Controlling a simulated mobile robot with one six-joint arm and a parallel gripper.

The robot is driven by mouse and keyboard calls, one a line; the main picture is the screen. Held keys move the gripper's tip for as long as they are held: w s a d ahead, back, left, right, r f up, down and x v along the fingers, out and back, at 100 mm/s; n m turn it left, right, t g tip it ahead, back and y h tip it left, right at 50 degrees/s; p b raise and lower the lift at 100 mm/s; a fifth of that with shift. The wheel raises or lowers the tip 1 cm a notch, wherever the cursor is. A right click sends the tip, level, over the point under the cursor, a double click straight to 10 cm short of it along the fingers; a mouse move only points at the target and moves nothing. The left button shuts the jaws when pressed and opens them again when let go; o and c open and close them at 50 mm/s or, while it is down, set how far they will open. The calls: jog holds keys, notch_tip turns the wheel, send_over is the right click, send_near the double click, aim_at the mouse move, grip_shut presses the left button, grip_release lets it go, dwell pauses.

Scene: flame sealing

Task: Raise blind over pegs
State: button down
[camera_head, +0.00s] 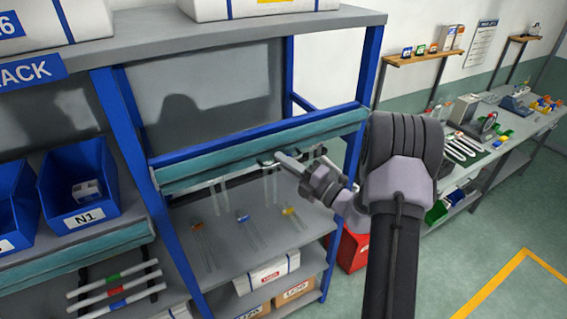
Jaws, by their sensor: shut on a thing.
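A teal band (215,168), which looks like the blind, runs across the right rack bay below a blue beam. My gripper (281,158) reaches in from the right and is shut at the band's lower edge. I take the held thing to be part of the blind, but the exact part is too small to tell. A dark rail runs just under the band. Slim pale tubes (216,196) hang below it. The pegs cannot be made out clearly.
Blue posts (150,170) frame the bay. A workbench (490,130) stands right; open floor lies front right.

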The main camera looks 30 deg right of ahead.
jog(key=c, duration=1.5)
grip_release()
jog(key=b+v, duration=0.4)
jog(key=v, duration=1.3)
jog(key=shift+s, duration=0.2)
jog(key=shift+d+f, duration=0.1)
